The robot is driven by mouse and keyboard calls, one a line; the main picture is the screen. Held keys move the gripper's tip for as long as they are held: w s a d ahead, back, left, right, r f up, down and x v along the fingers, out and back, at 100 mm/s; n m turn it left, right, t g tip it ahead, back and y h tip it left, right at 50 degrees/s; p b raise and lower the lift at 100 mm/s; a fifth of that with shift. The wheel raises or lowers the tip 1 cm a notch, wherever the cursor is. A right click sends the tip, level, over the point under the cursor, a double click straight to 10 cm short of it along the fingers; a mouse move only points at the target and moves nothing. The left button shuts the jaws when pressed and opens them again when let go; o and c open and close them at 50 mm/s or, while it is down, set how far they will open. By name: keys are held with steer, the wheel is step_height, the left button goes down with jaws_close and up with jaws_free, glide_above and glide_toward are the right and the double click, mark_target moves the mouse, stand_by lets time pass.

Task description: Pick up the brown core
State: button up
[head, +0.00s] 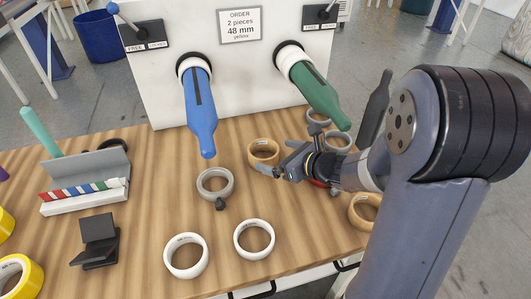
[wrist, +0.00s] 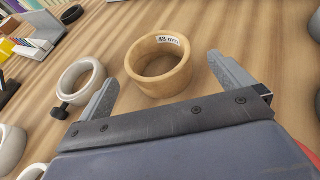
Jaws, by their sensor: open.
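A brown core (head: 263,152) lies flat on the wooden table near the middle. In the wrist view it shows close up as a thick ring (wrist: 152,84) with a white label reading 48 mm inside. My gripper (head: 280,160) is at its right side in the head view, fingers wide apart and empty. In the wrist view, the core sits ahead of my open gripper (wrist: 163,72), roughly between the two fingertips. I cannot tell whether the fingers touch it. A second brown core (head: 361,214) lies at the right, partly hidden by my arm.
A grey-white ring (head: 215,184) with a dark knob lies left of the core. Two white rings (head: 186,256) lie in front. Blue (head: 200,110) and green (head: 318,92) bottle-shaped parts stick out from the white panel (head: 235,75). Yellow tape rolls (head: 18,277) are at far left.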

mark_target(254, 148)
steer(key=x, duration=0.6)
steer(key=shift+a+r, duration=0.15)
steer(key=shift+r, duration=0.1)
steer(key=shift+c, duration=0.3)
steer(key=c, duration=0.9)
steer(key=shift+r, duration=0.1)
